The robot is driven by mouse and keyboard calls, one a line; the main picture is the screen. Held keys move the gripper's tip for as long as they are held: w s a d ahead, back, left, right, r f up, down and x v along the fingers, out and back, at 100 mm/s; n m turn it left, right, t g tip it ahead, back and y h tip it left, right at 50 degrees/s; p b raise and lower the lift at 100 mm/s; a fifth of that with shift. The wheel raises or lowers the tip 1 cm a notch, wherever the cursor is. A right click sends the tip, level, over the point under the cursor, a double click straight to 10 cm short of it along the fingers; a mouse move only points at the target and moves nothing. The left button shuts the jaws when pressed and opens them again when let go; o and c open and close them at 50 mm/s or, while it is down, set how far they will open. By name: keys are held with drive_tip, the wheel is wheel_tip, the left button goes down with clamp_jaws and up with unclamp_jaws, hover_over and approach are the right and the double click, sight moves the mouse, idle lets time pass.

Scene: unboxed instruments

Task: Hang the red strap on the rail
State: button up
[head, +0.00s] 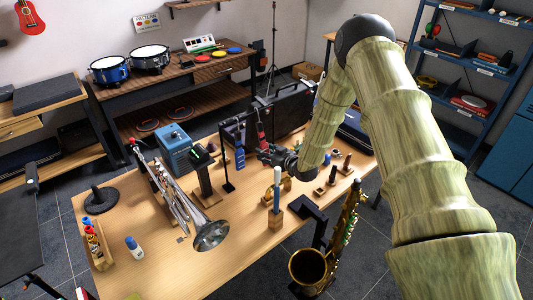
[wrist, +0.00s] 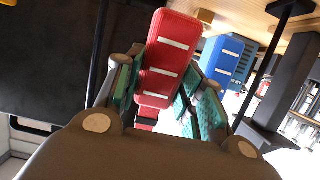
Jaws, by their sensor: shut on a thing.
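The red strap (wrist: 168,62), a padded red band with pale stripes, is between the teal-lined fingers of my gripper (wrist: 160,90) in the wrist view. My gripper is shut on it. In the head view the strap (head: 262,132) shows as a small upright red piece above my gripper (head: 265,152), over the middle of the table. The rail (head: 234,121) is a thin dark bar on a black stand just left of the strap. A blue strap (head: 240,158) hangs below it; it also shows in the wrist view (wrist: 222,62). Whether the red strap touches the rail is unclear.
A trumpet (head: 180,205) and a blue box (head: 174,146) stand left of the rail. A saxophone (head: 325,250) stands at the front right. A black case (head: 285,112) is behind my gripper. Small wooden holders (head: 277,218) stand in front.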

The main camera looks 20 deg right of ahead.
drive_tip(key=o, duration=1)
drive_tip(key=shift+o, duration=0.2)
drive_tip(key=v, duration=1.2)
